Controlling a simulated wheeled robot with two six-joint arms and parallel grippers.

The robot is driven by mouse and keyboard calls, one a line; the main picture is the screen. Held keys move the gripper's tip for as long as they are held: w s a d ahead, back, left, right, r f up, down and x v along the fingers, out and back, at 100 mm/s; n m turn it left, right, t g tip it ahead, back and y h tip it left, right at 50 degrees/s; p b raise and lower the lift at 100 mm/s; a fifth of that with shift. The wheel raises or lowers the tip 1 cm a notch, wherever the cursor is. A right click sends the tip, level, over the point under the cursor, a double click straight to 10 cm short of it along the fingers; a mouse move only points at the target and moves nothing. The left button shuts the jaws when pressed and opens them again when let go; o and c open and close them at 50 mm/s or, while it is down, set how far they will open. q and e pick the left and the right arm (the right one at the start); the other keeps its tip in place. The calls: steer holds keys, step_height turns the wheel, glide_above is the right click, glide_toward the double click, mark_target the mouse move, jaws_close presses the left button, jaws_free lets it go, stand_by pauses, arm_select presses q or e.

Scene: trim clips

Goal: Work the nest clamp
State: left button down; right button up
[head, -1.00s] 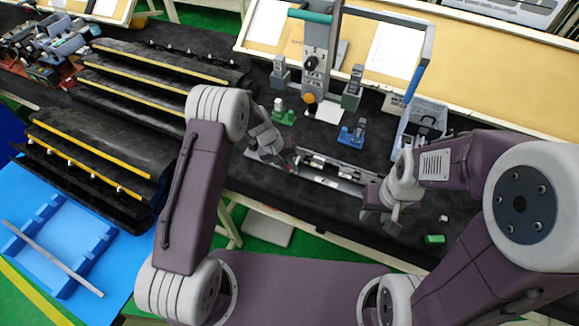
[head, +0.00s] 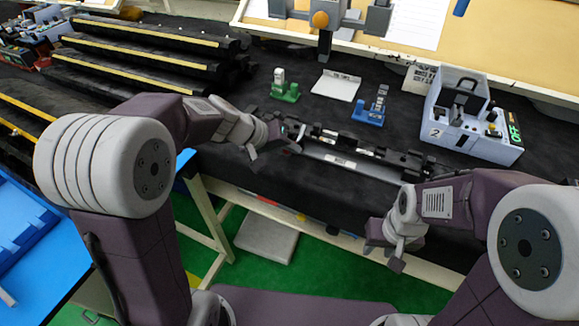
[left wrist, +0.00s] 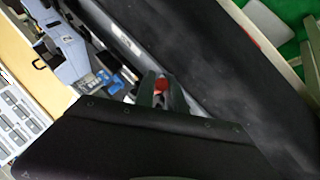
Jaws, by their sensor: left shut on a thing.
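The nest (head: 345,163) is a long dark and silver bar fixture lying along the front of the black table. My left gripper (head: 285,141) is at its left end. In the left wrist view a small red piece (left wrist: 161,85), likely the clamp's handle tip, shows between the fingers of the left gripper (left wrist: 160,92), which is shut on it. The rest of the clamp is hidden by the gripper. My right gripper (head: 395,250) hangs in front of the table edge, away from the nest. Its finger gap is not clear.
A green block stand (head: 285,90) and a blue one (head: 369,112) stand behind the nest, with a white card (head: 336,86) between them. A grey box marked 2 (head: 470,125) stands at right. Black trim strips (head: 150,50) lie at back left.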

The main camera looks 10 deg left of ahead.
arm_select(q)
steer(key=f+b, duration=0.1)
steer(key=b, duration=0.2)
steer(key=shift+s+f+t+b, duration=0.15)
steer(key=shift+t+b, duration=0.15)
steer(key=shift+t, duration=0.1)
steer(key=shift+r+h+b, duration=0.2)
steer(key=shift+h+b, duration=0.1)
steer(key=shift+b, duration=0.3)
arm_select(e)
step_height(320, 180, down, 7)
steer(key=shift+r, duration=0.15)
arm_select(q)
steer(key=c, duration=1.4)
jaws_free()
steer(key=p+v, duration=0.1)
steer(key=v, duration=0.8)
steer(key=shift+s, duration=0.2)
arm_select(e)
steer(key=shift+r, duration=0.7)
